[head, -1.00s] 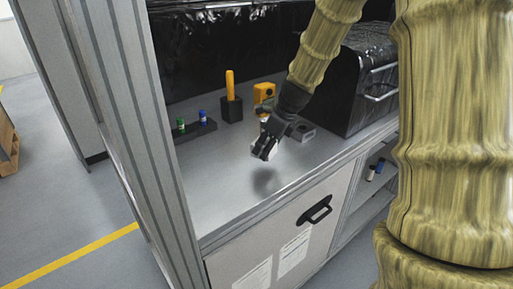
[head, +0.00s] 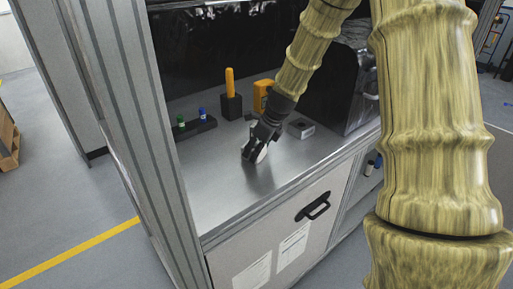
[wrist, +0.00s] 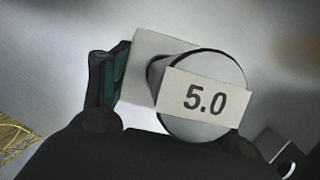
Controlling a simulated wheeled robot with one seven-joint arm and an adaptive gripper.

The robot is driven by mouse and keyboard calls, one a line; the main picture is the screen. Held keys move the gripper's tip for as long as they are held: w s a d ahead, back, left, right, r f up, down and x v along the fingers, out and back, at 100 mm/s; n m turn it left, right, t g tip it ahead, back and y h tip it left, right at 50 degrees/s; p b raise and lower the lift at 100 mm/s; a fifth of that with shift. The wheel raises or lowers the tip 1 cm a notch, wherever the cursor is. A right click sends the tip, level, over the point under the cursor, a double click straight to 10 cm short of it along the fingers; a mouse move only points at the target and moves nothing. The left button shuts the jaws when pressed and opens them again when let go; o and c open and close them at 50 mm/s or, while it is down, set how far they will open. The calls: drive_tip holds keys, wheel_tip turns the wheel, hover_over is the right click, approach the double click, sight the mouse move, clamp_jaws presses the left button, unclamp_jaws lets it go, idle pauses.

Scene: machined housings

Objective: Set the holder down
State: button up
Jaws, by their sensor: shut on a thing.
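The holder (wrist: 205,85) is a pale grey piece with a round body, a flat block behind it and a white label reading "5.0". It fills the middle of the wrist view and shows as a small pale patch in the head view (head: 262,156). My gripper (head: 254,149) is shut on it, pointing down over the grey metal bench top (head: 215,196). One dark finger with a green pad shows left of the holder in the wrist view; the other side is mostly hidden. The holder is low over the bench; I cannot tell whether it touches.
A black rack (head: 190,130) with green-capped and blue-capped items stands at the back left. Beside it are an orange handle (head: 230,82) in a black block, a yellow-orange device (head: 261,96) and a grey block (head: 301,128). The front left bench top is clear.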

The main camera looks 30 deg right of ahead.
drive_tip(key=shift+a, duration=0.1)
drive_tip(key=o, duration=1.1)
drive_tip(key=shift+f, duration=0.15)
drive_tip(key=shift+c, duration=0.2)
drive_tip(key=shift+r, duration=0.2)
drive_tip(key=b+v, duration=0.1)
drive_tip(key=v, duration=1.1)
drive_tip(key=shift+b, duration=0.4)
